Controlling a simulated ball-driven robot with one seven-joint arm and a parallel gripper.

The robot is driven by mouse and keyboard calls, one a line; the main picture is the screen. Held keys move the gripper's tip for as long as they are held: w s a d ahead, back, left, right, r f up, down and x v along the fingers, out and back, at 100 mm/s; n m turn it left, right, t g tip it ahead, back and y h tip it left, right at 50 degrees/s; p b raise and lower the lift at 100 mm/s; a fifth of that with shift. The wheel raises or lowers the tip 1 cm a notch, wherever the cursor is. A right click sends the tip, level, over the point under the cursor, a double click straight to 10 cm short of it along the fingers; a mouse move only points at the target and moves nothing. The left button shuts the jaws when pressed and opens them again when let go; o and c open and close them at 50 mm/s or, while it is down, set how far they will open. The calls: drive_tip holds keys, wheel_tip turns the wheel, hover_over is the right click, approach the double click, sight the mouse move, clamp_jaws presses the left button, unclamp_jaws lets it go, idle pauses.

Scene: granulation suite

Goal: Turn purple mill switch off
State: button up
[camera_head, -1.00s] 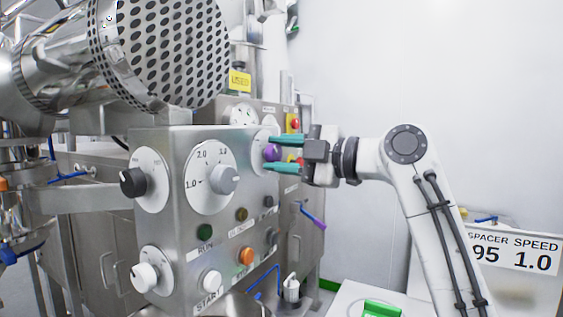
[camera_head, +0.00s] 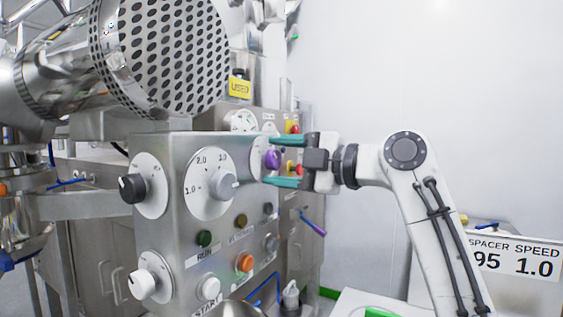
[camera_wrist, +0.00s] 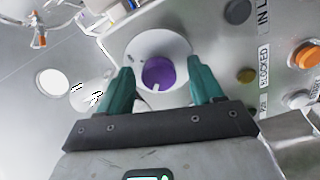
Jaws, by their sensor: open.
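My gripper (camera_head: 288,161) has teal fingers. It is open, with one finger above and one below the knob in the head view. In the wrist view my gripper (camera_wrist: 164,88) has its fingertips on either side of the knob, apart from it. I cannot tell whether the fingertips reach the dial.
The steel control box (camera_head: 166,225) carries a black knob (camera_head: 133,188), a grey speed knob (camera_head: 222,186), a white knob (camera_head: 143,283) and several push buttons. An orange button (camera_wrist: 306,55) lies right of the dial in the wrist view. The perforated drum (camera_head: 160,55) hangs above.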

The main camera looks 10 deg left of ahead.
drive_tip(key=v, duration=1)
drive_tip(key=shift+d, duration=0.4)
drive_tip(key=shift+s, duration=0.2)
